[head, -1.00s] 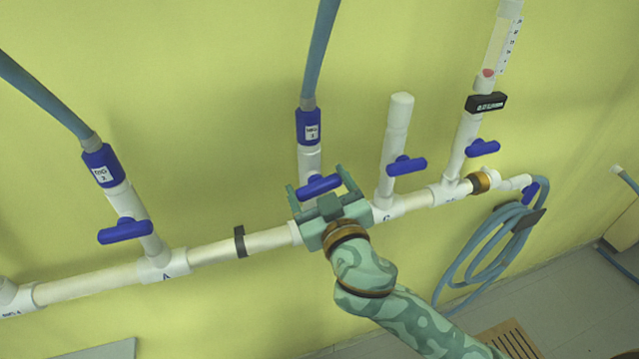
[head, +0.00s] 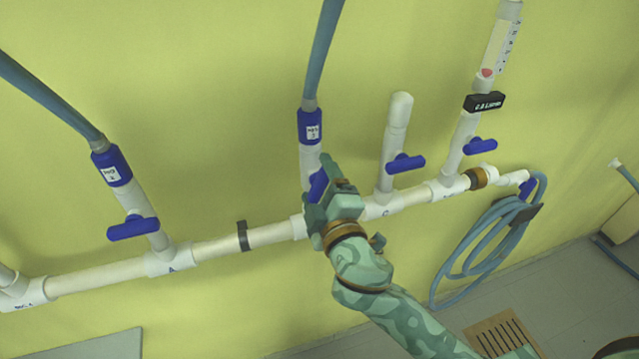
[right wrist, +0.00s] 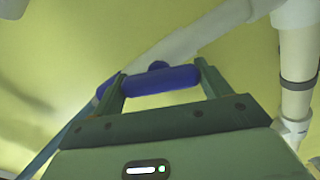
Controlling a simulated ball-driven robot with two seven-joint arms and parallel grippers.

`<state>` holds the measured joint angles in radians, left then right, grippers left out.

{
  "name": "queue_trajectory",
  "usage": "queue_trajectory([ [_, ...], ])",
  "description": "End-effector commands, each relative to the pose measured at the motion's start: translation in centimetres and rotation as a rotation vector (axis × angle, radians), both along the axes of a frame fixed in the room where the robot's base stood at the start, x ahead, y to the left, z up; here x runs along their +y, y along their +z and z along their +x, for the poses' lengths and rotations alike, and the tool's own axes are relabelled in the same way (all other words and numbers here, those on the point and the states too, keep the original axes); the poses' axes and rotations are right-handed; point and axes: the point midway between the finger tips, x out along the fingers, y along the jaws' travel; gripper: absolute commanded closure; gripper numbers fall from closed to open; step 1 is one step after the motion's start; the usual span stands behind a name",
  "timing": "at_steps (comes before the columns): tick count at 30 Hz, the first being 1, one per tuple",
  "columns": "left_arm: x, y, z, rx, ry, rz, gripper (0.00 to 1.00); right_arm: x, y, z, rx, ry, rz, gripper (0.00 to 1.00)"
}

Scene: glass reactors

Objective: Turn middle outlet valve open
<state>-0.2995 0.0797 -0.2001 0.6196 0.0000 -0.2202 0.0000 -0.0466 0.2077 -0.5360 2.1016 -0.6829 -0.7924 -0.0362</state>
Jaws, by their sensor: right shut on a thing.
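The middle outlet valve has a blue handle (head: 317,185) on a white upright pipe below a labelled blue hose connector (head: 310,127). The handle stands steeply, close to in line with its pipe, and is partly hidden by my right gripper. My right gripper (head: 320,183), green and turned on its side, is shut on this handle. In the right wrist view the blue handle (right wrist: 162,80) lies between the two fingers (right wrist: 158,84). My left gripper is not in view.
A long white pipe (head: 95,275) runs along the yellow wall. Other blue handles sit crosswise at the left outlet (head: 133,229), the capped pipe (head: 405,163) and the flow-meter pipe (head: 480,146). A coiled hose (head: 470,255) hangs at right.

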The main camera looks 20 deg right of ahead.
Motion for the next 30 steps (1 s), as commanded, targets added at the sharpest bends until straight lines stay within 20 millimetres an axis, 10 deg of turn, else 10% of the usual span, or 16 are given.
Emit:
queue_trajectory([
  [30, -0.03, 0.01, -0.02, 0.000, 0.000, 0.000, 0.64, -0.06, 0.11, 0.08, -0.015, -0.003, -0.319, 0.46],
])
